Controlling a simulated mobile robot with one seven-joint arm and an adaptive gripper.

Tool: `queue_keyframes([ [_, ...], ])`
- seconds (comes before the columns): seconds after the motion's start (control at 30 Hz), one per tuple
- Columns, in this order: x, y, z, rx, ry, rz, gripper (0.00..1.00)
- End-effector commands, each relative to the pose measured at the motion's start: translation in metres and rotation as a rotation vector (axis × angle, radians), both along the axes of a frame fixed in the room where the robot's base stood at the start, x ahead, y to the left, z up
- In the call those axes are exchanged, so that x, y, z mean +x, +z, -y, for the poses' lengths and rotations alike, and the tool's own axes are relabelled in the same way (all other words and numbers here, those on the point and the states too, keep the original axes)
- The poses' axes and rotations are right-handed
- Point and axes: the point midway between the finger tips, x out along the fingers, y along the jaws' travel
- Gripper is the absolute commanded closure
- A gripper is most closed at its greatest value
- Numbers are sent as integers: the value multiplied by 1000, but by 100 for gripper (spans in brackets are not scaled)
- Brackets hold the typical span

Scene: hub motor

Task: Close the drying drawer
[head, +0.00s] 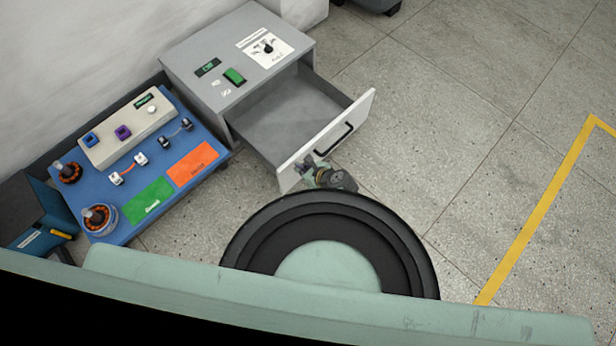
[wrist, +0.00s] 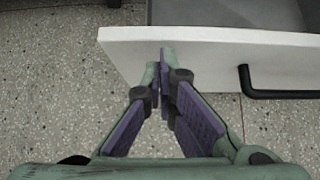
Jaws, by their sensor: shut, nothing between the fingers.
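The drying drawer (head: 326,140) is pulled out of the grey cabinet (head: 201,63) and its inside looks empty. Its white front carries a black handle (head: 331,139). In the wrist view the drawer front (wrist: 215,48) spans the upper part, with the handle (wrist: 275,92) at the right. My gripper (head: 309,168) is outside the drawer, at the left part of its front. It also shows in the wrist view (wrist: 160,72), shut and empty, with its fingertips overlapping the front panel's outer face. Whether they touch it I cannot tell.
A blue workbench (head: 105,205) left of the cabinet holds a green pad (head: 148,199), an orange pad (head: 192,164), motor parts and a beige block (head: 127,127). A dark blue box (head: 40,230) stands at the far left. The speckled floor to the right is open, with a yellow line (head: 540,207).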

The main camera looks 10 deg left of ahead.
Motion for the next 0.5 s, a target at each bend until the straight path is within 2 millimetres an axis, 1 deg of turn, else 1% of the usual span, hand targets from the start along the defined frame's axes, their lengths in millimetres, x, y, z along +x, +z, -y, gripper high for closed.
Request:
queue_keyframes([
  [0.13,4,0,-4,0,0,0,100],
  [0.5,4,1,-6,0,0,0,100],
])
